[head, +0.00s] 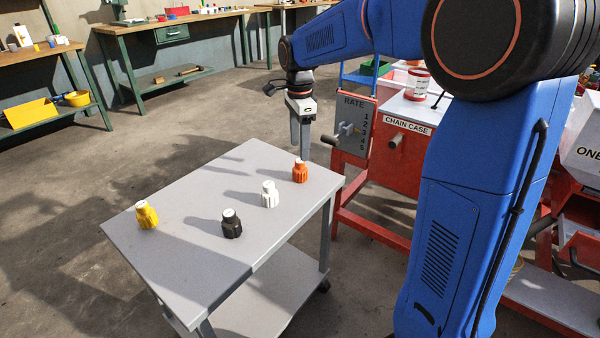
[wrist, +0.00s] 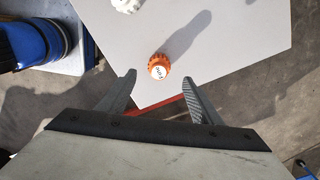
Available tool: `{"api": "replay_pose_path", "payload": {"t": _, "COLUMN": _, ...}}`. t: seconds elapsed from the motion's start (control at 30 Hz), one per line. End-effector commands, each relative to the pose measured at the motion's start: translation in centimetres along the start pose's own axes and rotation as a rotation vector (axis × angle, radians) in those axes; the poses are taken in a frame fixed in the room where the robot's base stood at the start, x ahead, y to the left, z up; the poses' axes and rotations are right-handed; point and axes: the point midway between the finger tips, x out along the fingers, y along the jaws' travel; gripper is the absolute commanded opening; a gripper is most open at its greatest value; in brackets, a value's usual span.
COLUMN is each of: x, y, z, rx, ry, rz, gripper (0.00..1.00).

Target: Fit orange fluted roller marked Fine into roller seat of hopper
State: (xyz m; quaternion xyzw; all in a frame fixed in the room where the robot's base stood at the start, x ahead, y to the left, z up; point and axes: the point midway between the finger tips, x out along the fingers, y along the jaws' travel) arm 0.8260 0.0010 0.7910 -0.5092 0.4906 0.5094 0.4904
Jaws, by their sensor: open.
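The orange fluted roller (head: 300,172) with a white top stands upright near the far right corner of the grey cart top (head: 190,255). In the wrist view the orange roller (wrist: 159,67) shows a white cap with small lettering that I cannot read clearly. My gripper (head: 300,150) points down above that corner of the cart. In the wrist view my gripper (wrist: 158,88) is open and empty; the roller is just beyond the fingertips, between their lines and apart from them. The hopper's roller seat cannot be made out in either view.
White (head: 270,194), black (head: 231,223) and yellow (head: 147,215) rollers stand on the cart. Right of it is a red machine with a chain case (head: 408,135) and a rate panel (head: 355,125) with a protruding handle. Workbenches (head: 170,25) line the back wall.

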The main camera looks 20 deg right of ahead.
Motion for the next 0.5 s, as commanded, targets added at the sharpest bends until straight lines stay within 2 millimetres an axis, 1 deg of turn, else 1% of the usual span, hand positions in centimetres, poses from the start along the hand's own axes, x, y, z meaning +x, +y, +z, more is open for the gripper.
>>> {"api": "replay_pose_path", "payload": {"t": 0.03, "x": 0.7, "y": 0.0, "z": 0.0, "rx": 0.000, "ry": 0.000, "rz": 0.002, "gripper": 0.59}}
{"api": "replay_pose_path", "payload": {"t": 0.1, "x": 1.4, "y": 0.0, "z": 0.0, "rx": 0.000, "ry": 0.000, "rz": 0.001, "gripper": 0.59}}
{"api": "replay_pose_path", "payload": {"t": 0.37, "x": 3.0, "y": 0.0, "z": 0.0, "rx": 0.000, "ry": 0.000, "rz": 0.001, "gripper": 0.59}}
{"api": "replay_pose_path", "payload": {"t": 0.5, "x": 5.0, "y": 0.2, "z": 0.0, "rx": 0.000, "ry": 0.000, "rz": 0.002, "gripper": 0.59}}
